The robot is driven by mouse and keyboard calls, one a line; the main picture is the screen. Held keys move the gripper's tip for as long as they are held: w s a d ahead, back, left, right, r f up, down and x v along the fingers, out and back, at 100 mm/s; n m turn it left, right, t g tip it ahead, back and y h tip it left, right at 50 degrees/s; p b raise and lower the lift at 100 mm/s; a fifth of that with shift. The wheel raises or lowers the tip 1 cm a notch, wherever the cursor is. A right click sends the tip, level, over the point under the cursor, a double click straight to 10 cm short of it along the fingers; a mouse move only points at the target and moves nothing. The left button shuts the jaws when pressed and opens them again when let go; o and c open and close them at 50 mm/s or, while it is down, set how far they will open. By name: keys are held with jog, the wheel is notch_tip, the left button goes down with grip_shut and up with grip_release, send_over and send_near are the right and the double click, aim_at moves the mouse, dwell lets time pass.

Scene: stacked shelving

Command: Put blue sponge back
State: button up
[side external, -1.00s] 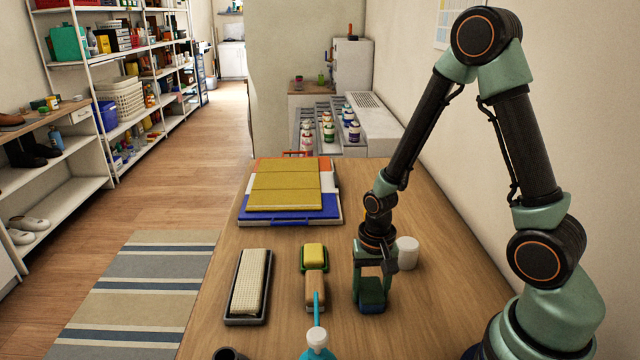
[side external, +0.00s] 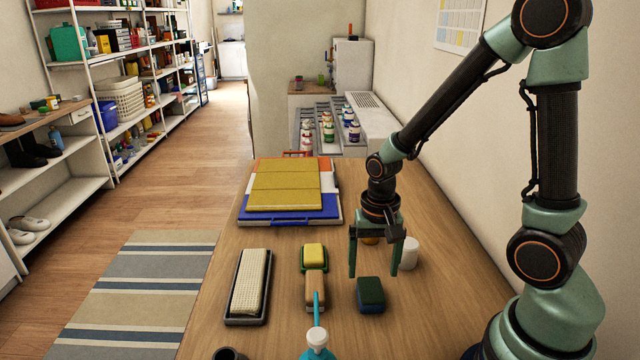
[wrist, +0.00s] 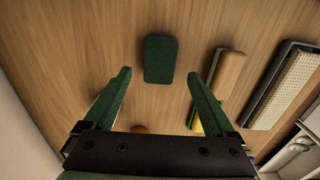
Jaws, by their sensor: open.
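The blue sponge (side external: 370,296), dark blue with a dark green top, lies flat on the wooden table at the right. It also shows in the wrist view (wrist: 160,60), ahead of the fingers. My gripper (side external: 373,273) is open and empty, above and slightly behind the sponge in the side view. In the wrist view, the two green fingers of my gripper (wrist: 158,76) are spread apart with clear table between them. The sponge appears apart from both fingers.
Left of the sponge are a tan block (side external: 315,288) and a yellow sponge (side external: 313,251) in a green tray. Further left, a cream sponge (side external: 252,275) sits in a dark tray (side external: 245,321). A white cylinder (side external: 410,254) stands behind right. Flat boards (side external: 285,187) lie further back.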

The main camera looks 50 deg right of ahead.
notch_tip(320, 180, up, 6)
notch_tip(320, 180, up, 12)
jog(key=n+t, duration=0.6)
jog(key=n, duration=0.3)
send_over(370, 289)
jog(key=s+a, duration=0.1)
jog(key=a, duration=0.2)
jog(key=shift+s+a, duration=0.15)
jog(key=shift+a, duration=0.05)
